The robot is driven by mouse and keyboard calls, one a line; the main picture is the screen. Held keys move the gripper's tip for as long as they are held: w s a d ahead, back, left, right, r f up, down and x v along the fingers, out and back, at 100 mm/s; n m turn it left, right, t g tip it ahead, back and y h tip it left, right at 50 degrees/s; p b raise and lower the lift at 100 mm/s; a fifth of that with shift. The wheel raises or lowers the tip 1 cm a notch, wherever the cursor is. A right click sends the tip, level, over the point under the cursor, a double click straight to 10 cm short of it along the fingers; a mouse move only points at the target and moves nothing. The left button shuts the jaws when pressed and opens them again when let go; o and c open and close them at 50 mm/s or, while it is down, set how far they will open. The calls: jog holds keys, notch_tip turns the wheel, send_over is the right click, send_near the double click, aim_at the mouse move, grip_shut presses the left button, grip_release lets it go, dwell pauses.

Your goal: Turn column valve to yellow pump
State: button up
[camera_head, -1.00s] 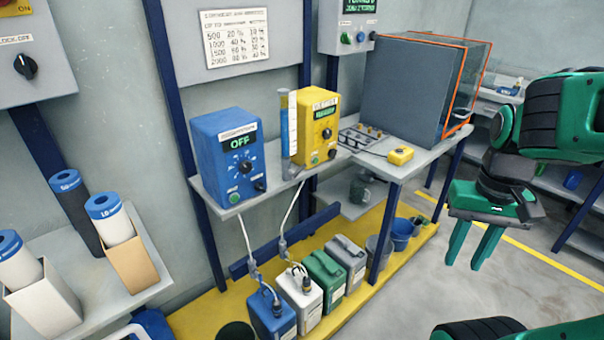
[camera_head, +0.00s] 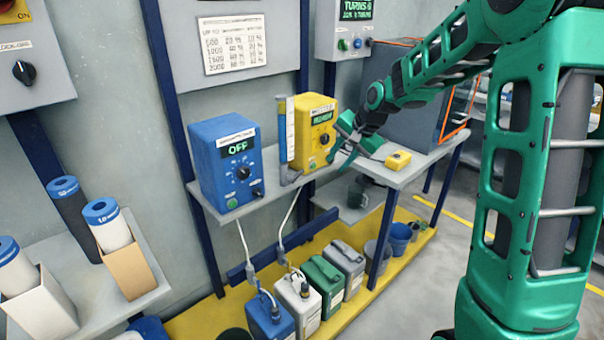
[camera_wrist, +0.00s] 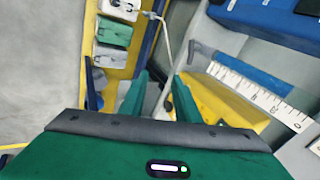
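The yellow pump (camera_head: 315,130) stands on the shelf with a lit green display, right of the blue pump (camera_head: 227,160), whose display reads OFF. A clear upright column (camera_head: 283,130) with a blue part stands between them. The column valve is too small to make out clearly; a small grey fitting (camera_head: 290,177) shows at the column's foot. My gripper (camera_head: 338,152) is at the yellow pump's right front corner, with nothing seen between its fingers. In the wrist view my gripper (camera_wrist: 159,78) has its fingers apart, beside the yellow pump (camera_wrist: 222,105) and the scaled column (camera_wrist: 258,95).
A small yellow box (camera_head: 398,159) lies on the shelf right of my gripper. Blue, white, green and grey canisters (camera_head: 322,282) stand below on the yellow platform, with tubes running up. A large grey-sided tank (camera_head: 400,115) stands behind my arm.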

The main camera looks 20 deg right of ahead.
jog(key=m+y, duration=0.1)
send_near(305, 169)
jog(key=shift+t, duration=0.4)
jog(key=x, duration=1.1)
jog(key=shift+s+a+f, duration=0.15)
jog(key=shift+s+f, duration=0.1)
jog(key=shift+c, duration=0.5)
grip_shut()
